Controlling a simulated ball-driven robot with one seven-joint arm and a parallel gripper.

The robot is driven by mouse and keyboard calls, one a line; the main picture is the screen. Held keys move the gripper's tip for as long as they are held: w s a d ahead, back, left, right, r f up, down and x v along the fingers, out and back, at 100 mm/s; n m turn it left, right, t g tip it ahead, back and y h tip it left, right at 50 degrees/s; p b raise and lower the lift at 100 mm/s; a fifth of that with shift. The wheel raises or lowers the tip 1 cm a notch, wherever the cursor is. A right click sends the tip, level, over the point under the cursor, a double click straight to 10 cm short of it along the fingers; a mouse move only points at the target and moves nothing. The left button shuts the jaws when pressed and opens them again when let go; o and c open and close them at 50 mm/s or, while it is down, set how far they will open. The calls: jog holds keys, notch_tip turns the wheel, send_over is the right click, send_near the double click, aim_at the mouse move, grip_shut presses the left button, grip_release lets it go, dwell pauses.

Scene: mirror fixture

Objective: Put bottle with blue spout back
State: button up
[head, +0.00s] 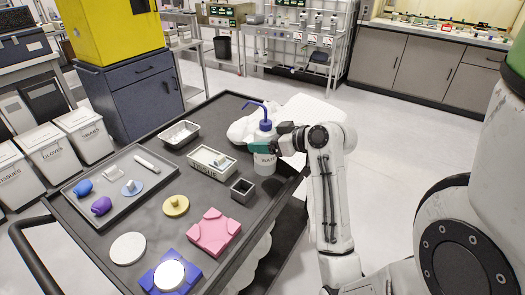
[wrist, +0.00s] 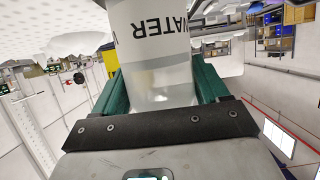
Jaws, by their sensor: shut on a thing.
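The white bottle with the blue spout (head: 265,161) is upright near the right edge of the dark cart top (head: 158,210). My gripper (head: 275,143) reaches in from the right, its green fingers closed around the bottle's body. In the wrist view the bottle (wrist: 149,45) is between the two green fingers, and part of its WATER label shows. I cannot tell whether the bottle's base touches the cart.
A tissue box (head: 212,163) and a small dark square holder (head: 243,190) stand close to the bottle. A metal tray (head: 179,135), a pink block (head: 214,232) and a grey tray (head: 116,203) with small items are farther left. White crumpled material (head: 242,128) lies behind.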

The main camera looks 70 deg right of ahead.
jog(key=shift+w+d+f, duration=0.1)
jog(key=shift+w+f, duration=0.15)
jog(key=shift+f, duration=0.8)
jog(key=shift+w+d+f, duration=0.1)
jog(key=shift+w+f, duration=0.15)
jog(key=shift+f, duration=0.8)
jog(key=shift+f, duration=0.1)
jog(key=shift+f, duration=0.1)
jog(key=o, duration=0.7)
jog(key=shift+o, duration=0.2)
jog(key=shift+r, duration=0.25)
jog(key=v, duration=1.2)
jog(key=shift+b, duration=0.3)
